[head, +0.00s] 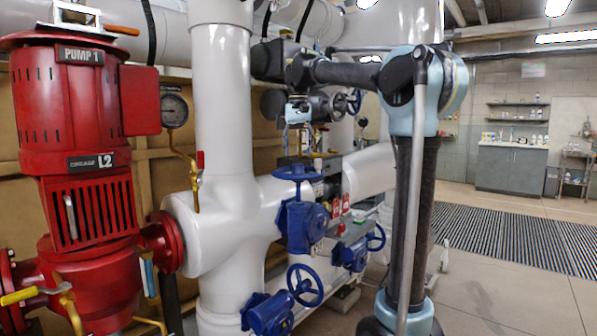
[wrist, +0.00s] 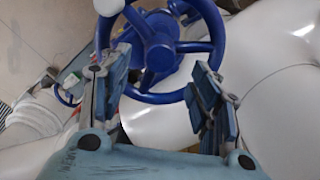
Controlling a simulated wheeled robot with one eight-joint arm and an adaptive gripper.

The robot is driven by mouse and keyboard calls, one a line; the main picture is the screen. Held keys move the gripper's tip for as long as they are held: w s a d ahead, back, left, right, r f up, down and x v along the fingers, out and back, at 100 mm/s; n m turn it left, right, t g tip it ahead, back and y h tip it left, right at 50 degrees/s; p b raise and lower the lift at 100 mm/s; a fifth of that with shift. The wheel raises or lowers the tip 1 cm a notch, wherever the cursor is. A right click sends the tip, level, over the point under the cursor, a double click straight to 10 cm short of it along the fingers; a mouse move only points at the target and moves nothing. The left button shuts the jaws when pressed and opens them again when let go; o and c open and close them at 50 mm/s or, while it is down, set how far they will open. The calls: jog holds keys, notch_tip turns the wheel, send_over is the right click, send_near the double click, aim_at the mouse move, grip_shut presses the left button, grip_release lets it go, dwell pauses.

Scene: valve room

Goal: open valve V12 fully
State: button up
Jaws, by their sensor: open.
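Several blue handwheel valves stand on the white pipework; I cannot read a V12 label on any. The upper one has a flat handwheel (head: 297,173) on a blue body (head: 303,222). My gripper (head: 298,130) hangs above this wheel, pointing down, apart from it. In the wrist view, my gripper (wrist: 160,88) is open, its two pads spread. A blue spoked handwheel (wrist: 160,52) lies beyond and between the pads, with its hub a little above the midpoint. Nothing is held. Part of the rim is hidden behind the right-hand finger.
Lower blue handwheels (head: 305,285) and (head: 375,238) sit near the floor. Red tags (head: 340,205) hang beside the upper valve. The white vertical pipe (head: 224,110) and red pump (head: 75,150) stand to the left. Open floor (head: 490,270) lies to the right.

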aim_at(299, 168)
jog(key=m, duration=0.6)
jog(key=shift+m, duration=0.3)
jog(key=m, duration=0.5)
jog(key=shift+m, duration=0.3)
jog(key=shift+s+f, duration=0.1)
jog(key=shift+f, duration=3.35)
jog(key=shift+o, duration=0.4)
jog(key=c, duration=0.6)
jog(key=shift+s+d, duration=0.1)
